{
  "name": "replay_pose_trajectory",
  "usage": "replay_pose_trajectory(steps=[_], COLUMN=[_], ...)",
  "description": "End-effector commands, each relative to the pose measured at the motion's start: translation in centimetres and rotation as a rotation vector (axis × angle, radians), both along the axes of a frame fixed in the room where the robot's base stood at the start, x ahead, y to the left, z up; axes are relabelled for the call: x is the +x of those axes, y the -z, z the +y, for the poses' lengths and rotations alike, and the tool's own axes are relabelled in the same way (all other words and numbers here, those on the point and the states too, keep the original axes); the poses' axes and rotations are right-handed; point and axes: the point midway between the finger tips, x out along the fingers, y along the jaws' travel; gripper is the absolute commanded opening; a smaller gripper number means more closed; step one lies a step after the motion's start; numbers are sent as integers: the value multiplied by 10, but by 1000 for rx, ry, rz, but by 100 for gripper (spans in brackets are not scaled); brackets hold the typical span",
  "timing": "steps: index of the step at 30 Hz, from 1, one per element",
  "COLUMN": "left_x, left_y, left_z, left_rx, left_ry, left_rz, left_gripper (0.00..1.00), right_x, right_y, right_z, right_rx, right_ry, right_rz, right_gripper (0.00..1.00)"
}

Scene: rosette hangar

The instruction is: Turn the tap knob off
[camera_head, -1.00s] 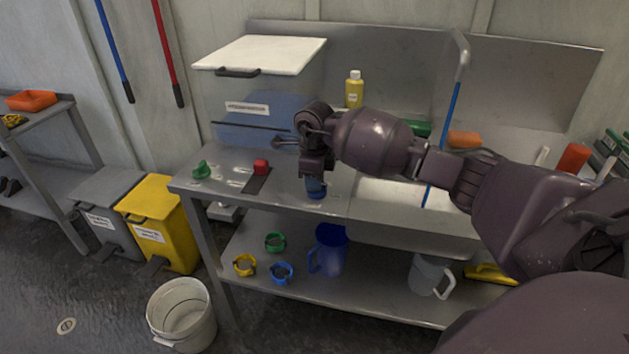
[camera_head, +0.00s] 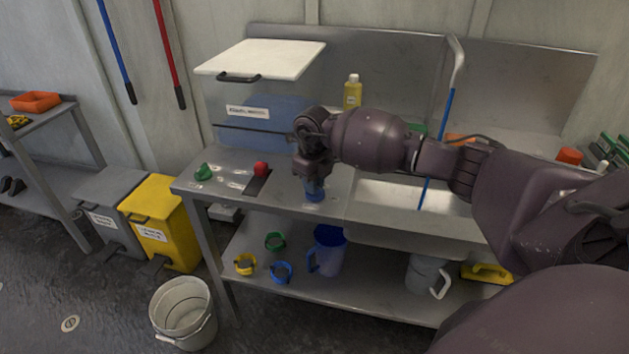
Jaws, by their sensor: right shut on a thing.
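A blue knob-like piece (camera_head: 314,193) stands on the steel counter (camera_head: 225,185), near its front edge and left of the sink. My right gripper (camera_head: 314,178) points down over it and is shut on its upper part; the fingers hide that part. A red knob-like piece (camera_head: 261,168) sits to the left on a dark strip, and a green one (camera_head: 203,173) is farther left. Which way the blue piece is turned cannot be seen. My left gripper is not in view.
A lidded clear bin (camera_head: 260,95) stands behind the gripper, with a yellow bottle (camera_head: 353,92) beside it. The sink (camera_head: 400,195) lies under my right arm. The lower shelf holds a blue jug (camera_head: 328,250). A bucket (camera_head: 183,313) stands on the floor.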

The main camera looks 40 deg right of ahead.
Motion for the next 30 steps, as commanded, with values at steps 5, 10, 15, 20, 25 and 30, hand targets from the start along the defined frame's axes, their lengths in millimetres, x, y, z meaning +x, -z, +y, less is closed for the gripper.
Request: replay_pose_trajectory(steps=[5, 10, 15, 20, 25, 30], left_x=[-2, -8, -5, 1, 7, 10], left_y=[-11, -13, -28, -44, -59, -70], left_z=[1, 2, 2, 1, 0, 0], left_rx=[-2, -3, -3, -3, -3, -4], left_ry=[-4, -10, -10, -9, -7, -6], left_rz=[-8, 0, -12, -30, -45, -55], left_gripper=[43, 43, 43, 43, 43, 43], right_x=[1, 1, 0, 0, -1, -1], right_y=[-4, -4, -4, -4, -4, -3], right_z=[-1, -2, -3, -4, -5, -6], right_rx=[-1, 1, 1, -1, -1, -1], right_ry=[166, 328, 490, 641, 789, 915], right_rz=[-3, -3, -3, -2, -1, -1], right_gripper=[0, 0, 0, 0, 0, 0])
